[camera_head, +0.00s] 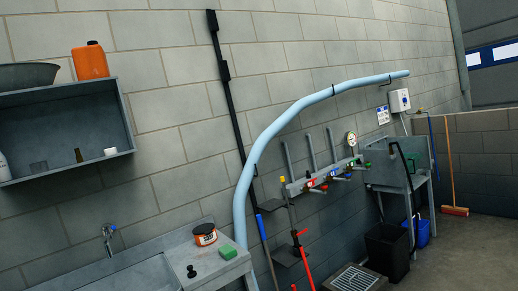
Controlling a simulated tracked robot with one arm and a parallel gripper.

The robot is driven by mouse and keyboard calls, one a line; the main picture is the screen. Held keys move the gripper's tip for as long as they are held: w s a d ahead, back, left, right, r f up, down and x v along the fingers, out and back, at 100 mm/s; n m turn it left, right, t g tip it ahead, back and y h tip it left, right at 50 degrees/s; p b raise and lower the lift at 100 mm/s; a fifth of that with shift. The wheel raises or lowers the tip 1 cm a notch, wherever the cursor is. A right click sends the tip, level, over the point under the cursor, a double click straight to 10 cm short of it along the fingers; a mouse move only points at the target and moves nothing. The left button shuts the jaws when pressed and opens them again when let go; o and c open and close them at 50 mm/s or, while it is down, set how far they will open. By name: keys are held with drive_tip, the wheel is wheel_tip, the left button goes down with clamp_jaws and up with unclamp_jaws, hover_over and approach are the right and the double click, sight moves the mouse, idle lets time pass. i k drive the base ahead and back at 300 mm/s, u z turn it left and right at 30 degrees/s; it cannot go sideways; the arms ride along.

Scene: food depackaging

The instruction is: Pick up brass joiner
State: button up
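A small upright brownish-gold piece (79,155) stands in the open grey wall shelf (130,110) at the left. It looks like the brass joiner, but it is too small to be sure. It stands between a clear glass (39,167) on its left and a small white tub (110,151) on its right, apart from both. My gripper is not in view.
An orange canister (90,62) and a grey basin (27,76) sit on top of the shelf. Below is a sink with a tap (108,240); its counter holds a labelled tub (205,235), a black plug (192,271) and a green sponge (228,252). A blue pipe (262,140) runs along the wall.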

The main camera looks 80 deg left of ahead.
sight(79, 158)
drive_tip(key=z, duration=0.05)
drive_tip(key=i, duration=0.65)
drive_tip(key=u, duration=2.1)
drive_tip(key=i, duration=0.1)
drive_tip(key=u, duration=2.25)
drive_tip(key=i, duration=1)
drive_tip(key=z, duration=0.05)
